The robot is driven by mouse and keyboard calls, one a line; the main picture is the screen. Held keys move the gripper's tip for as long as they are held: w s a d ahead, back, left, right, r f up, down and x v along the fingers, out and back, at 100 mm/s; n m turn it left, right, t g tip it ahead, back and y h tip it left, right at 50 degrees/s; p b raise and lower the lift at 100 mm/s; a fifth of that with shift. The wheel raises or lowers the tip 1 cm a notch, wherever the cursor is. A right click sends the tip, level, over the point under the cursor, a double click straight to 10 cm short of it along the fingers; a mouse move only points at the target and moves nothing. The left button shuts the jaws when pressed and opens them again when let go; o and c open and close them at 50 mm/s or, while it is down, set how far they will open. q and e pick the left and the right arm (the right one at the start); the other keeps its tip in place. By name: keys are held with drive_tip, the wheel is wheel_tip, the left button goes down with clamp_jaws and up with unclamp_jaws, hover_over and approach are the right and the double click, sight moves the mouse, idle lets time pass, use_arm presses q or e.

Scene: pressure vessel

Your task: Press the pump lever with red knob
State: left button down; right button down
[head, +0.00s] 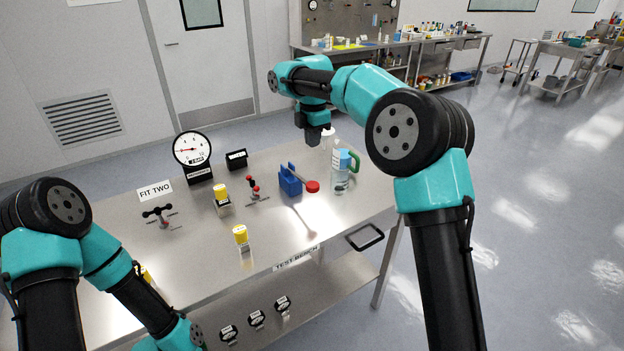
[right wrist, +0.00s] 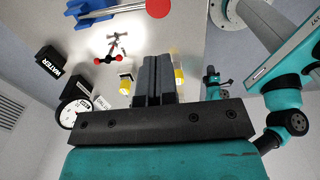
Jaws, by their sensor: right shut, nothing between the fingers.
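The pump is a blue block (head: 290,181) on the metal bench, right of its middle. Its lever ends in a red knob (head: 312,187) that sticks out to the right of the block, above the bench top. In the right wrist view the knob (right wrist: 158,8) is at the top edge, at the end of a silver rod, with part of the blue block (right wrist: 78,12) beside it. My right gripper (head: 314,138) is above and behind the pump, apart from the knob. Its fingers (right wrist: 153,65) are shut and empty. My left gripper is out of view.
A bottle with a blue label (head: 341,170) and green handle stands close right of the knob. A red-handled valve (head: 254,188), yellow-capped fittings (head: 221,192) and a gauge (head: 193,150) stand left. The bench's front right (head: 345,210) is clear.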

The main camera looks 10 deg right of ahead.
sight(313, 185)
drive_tip(key=shift+f, duration=0.1)
idle(0.3)
wheel_tip(313, 185, down, 14)
drive_tip(key=shift+r, duration=0.15)
idle(0.5)
